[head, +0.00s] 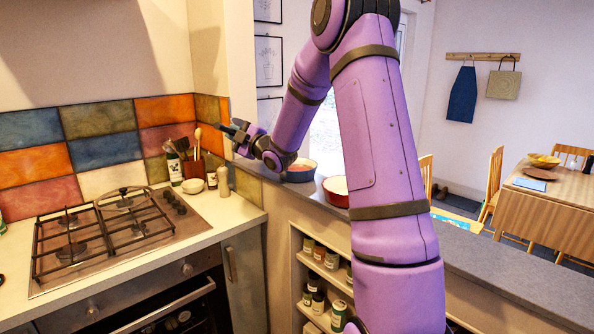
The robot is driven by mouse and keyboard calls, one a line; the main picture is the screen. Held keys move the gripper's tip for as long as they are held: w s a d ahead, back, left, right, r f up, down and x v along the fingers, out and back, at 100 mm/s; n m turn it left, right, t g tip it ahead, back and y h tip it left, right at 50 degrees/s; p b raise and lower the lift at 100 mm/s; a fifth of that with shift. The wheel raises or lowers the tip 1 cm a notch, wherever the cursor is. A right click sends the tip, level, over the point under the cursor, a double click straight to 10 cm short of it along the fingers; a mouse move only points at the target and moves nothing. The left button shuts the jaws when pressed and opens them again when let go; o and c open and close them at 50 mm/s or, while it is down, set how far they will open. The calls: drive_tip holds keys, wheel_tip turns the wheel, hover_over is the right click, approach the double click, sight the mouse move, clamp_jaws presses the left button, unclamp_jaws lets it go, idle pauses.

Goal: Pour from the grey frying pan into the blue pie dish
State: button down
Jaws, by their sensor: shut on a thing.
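My gripper (232,131) is at the end of the purple arm, in front of the tiled wall's right end, above the utensil pot. It is shut on a dark thing, too small and partly hidden to name. The blue pie dish (301,174) stands on the grey ledge, right of and below my gripper; its rim is blue and its inside pinkish brown. My arm passes close to it. I cannot make out a grey frying pan for sure.
A red dish (336,199) stands right beside the blue one, partly behind my arm. The utensil pot (193,169), bottles and a small bowl (192,186) stand by the hob (100,240). Jars fill shelves (298,250) below the ledge. The ledge's right part is clear.

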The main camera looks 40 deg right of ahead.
drive_tip(key=shift+s+d+r+m+t, duration=0.3)
drive_tip(key=shift+s+d+r, duration=0.15)
drive_tip(key=shift+d+r, duration=0.2)
drive_tip(key=shift+s+d+r+m+t+h, duration=0.15)
drive_tip(key=shift+s+d+r+m+t, duration=0.05)
drive_tip(key=shift+s+d+m+t, duration=0.2)
drive_tip(key=shift+s+d+r+m+t+h, duration=0.2)
drive_tip(key=shift+s+d+m, duration=0.1)
drive_tip(key=shift+d, duration=0.15)
